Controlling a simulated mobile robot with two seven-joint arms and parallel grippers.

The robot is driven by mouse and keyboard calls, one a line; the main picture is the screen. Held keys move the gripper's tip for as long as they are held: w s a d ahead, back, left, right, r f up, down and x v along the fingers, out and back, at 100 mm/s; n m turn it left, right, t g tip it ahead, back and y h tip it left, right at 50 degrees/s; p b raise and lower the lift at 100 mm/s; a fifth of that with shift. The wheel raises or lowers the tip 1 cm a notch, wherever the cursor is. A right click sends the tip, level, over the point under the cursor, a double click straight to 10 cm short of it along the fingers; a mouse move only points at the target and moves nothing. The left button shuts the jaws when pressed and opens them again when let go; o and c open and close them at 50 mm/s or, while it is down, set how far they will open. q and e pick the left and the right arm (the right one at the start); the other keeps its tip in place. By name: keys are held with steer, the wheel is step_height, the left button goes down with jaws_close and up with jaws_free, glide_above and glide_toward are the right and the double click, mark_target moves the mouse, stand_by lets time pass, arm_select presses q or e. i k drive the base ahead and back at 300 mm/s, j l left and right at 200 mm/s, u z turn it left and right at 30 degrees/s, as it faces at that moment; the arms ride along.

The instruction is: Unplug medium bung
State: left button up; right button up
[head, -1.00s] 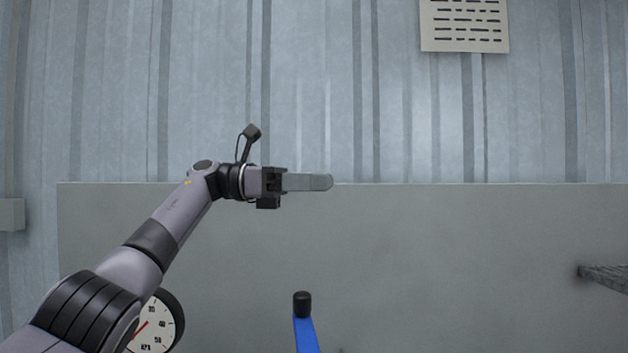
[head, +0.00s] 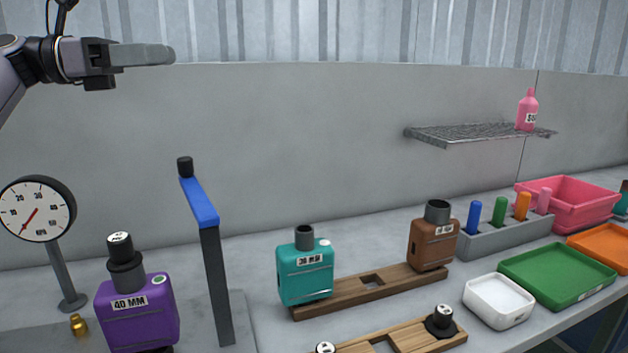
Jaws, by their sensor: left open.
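A purple muffler (head: 140,316) labelled 40 MM stands at the lower left, with a black bung (head: 121,250) with a white top seated in its neck. A teal muffler (head: 305,270) and a brown muffler (head: 434,240) stand on a wooden rack with open necks. Another black bung (head: 440,320) sits on a nearer wooden board, and the white top of one more (head: 326,348) shows at the bottom edge. Which bung is the medium one is not readable. My left gripper (head: 170,54) is open and empty, seen side-on, high above the purple muffler. My right gripper is out of view.
A gauge (head: 38,208) on a post and a blue-topped lever post (head: 201,202) flank the purple muffler. A rack of coloured pegs (head: 508,233), a white tray (head: 499,318), a green tray (head: 595,293) and a pink bin (head: 563,218) lie right. A wire shelf (head: 470,132) juts from the wall.

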mark_target(124, 258)
steer(key=k, duration=1.1)
